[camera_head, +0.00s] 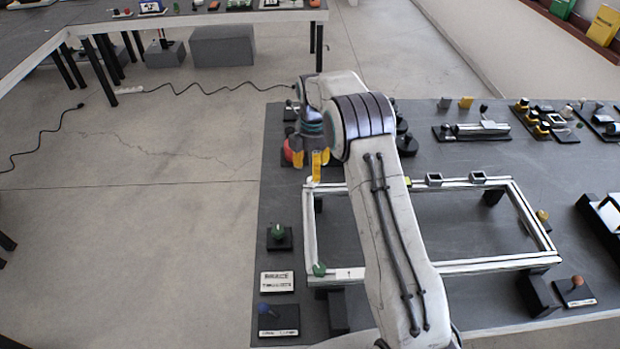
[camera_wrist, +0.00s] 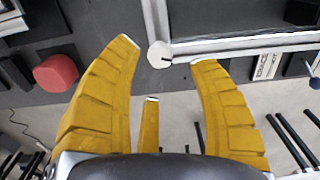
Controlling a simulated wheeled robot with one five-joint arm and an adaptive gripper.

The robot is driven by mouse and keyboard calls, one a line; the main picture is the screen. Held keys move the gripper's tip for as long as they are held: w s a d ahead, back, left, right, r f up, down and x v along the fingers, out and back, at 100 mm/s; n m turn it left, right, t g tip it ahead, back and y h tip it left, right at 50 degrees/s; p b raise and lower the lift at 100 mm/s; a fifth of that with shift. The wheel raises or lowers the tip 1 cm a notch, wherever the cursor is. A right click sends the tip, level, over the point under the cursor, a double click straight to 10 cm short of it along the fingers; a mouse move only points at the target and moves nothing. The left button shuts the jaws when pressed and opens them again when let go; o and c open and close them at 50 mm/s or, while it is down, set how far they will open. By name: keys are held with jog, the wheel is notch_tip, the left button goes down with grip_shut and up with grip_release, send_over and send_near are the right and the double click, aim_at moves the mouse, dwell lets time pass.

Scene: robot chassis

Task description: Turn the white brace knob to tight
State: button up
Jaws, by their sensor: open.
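The white knob (camera_wrist: 160,54) is round with a short dark mark on its right side. It sits at a corner of the silver rail frame (camera_wrist: 240,43). In the head view the white knob (camera_head: 313,181) shows at the frame's upper left corner, just below my yellow fingers. My gripper (camera_wrist: 165,53) is open, with a fingertip on each side of the knob in the wrist view and a third finger nearer the camera. No contact with the knob is visible. In the head view my gripper (camera_head: 308,162) points down over that corner.
A red round object (camera_head: 291,150) is just left of my gripper. A green knob (camera_head: 319,269) is on the frame's lower left corner. A BRACE label (camera_head: 277,282) and a green knob on a dark base (camera_head: 279,233) lie left of the frame. The frame's middle is clear.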

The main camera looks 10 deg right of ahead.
aim_at(312, 182)
jog(key=shift+f+p, duration=0.5)
jog(key=shift+f, duration=2.2)
grip_shut()
